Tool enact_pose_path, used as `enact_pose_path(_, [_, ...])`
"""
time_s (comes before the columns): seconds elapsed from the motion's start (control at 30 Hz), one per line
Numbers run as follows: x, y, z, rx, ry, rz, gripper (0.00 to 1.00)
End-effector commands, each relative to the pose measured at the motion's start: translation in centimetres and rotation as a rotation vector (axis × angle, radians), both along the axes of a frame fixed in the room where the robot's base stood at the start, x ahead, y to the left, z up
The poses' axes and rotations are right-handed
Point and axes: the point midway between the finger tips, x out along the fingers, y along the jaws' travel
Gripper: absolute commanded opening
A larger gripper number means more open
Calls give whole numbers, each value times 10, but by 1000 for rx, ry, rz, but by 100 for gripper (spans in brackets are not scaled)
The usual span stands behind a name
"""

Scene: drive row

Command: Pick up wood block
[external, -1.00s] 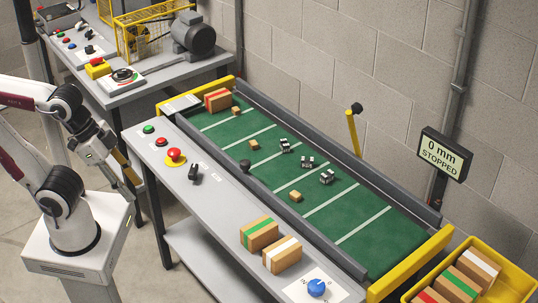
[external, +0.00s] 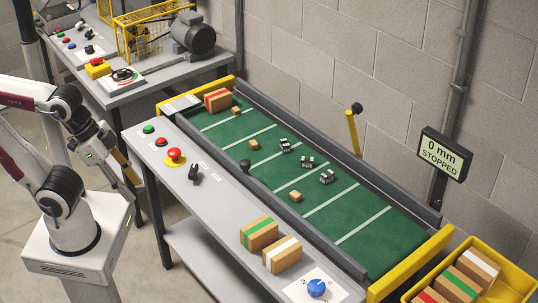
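Three small tan wood blocks lie on the green conveyor belt (external: 375,232). One wood block (external: 236,111) is at the far end beside a larger red-striped box. A second wood block (external: 254,145) is near the belt's left side. A third wood block (external: 295,196) is farther down the belt. My gripper (external: 132,178) hangs at the left, off the control bench's left edge and well apart from all the blocks. It is small and dark here, and I cannot tell whether its fingers are open or shut. No block shows at it.
Several small dark-and-white items (external: 307,162) lie among the blocks. A red-striped box (external: 217,100) is on the belt. Green-striped (external: 259,234) and white-striped (external: 281,255) boxes stand on the bench. A yellow bin (external: 513,280) holds striped boxes. The display (external: 442,153) reads 0 mm STOPPED.

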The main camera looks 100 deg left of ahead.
Motion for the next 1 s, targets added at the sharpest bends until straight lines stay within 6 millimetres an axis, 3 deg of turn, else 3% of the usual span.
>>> enact_pose_path(0.07, [0,0,0,0,0,0,35])
enact_pose_path(0.1, [0,0,0,0,0,0,44])
enact_pose_path(0.57, [4,3,1,5,-3,10,44])
enact_pose_path(0.77, [26,20,4,27,-21,58,44])
enact_pose_path(1.0, [70,60,8,75,-62,152,44])
